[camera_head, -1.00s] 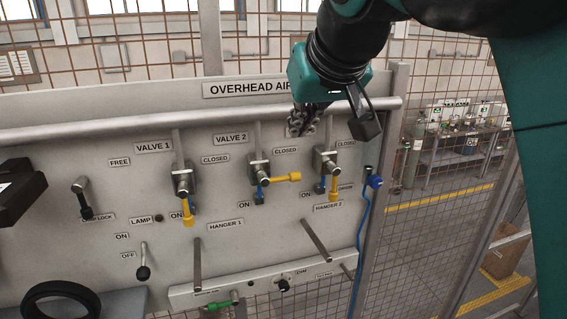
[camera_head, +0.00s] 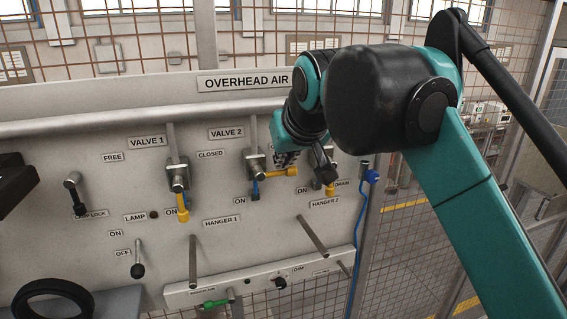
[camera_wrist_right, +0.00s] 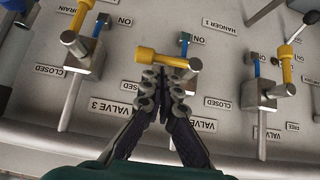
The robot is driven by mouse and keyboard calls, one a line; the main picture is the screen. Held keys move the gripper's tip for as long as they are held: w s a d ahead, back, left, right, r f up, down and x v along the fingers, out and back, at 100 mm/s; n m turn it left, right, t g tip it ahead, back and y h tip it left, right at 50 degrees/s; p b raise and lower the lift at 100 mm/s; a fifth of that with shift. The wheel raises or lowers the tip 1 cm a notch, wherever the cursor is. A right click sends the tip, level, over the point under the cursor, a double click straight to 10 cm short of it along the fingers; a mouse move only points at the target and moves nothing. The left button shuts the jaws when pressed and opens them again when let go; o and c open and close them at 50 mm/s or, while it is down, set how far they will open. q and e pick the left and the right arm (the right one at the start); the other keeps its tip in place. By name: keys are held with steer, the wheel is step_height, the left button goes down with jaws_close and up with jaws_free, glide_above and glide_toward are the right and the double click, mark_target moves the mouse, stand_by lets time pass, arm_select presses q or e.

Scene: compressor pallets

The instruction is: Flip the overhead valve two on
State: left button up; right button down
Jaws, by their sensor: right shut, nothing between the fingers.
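Valve two's yellow handle (camera_head: 280,172) lies sideways on the grey panel, pointing right from its valve body, under the VALVE 2 label (camera_head: 226,133). In the wrist view, which shows the panel upside down, the same handle (camera_wrist_right: 155,58) crosses just beyond my fingertips. My right gripper (camera_head: 287,158) is shut and empty, close by this handle. In the wrist view its fingertips (camera_wrist_right: 164,80) are together; I cannot tell whether they touch the handle. My right arm hides part of the panel. My left gripper is not in view.
Valve one's yellow handle (camera_head: 183,207) points down by an ON label. Valve three's yellow handle (camera_head: 330,188) also points down, close to my right wrist. Two hanger rods (camera_head: 193,262) (camera_head: 312,235) stick out below. A blue hose (camera_head: 359,235) hangs at the panel's right edge.

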steer(key=shift+w+f, duration=0.1)
steer(key=shift+f, duration=0.2)
stand_by(0.4)
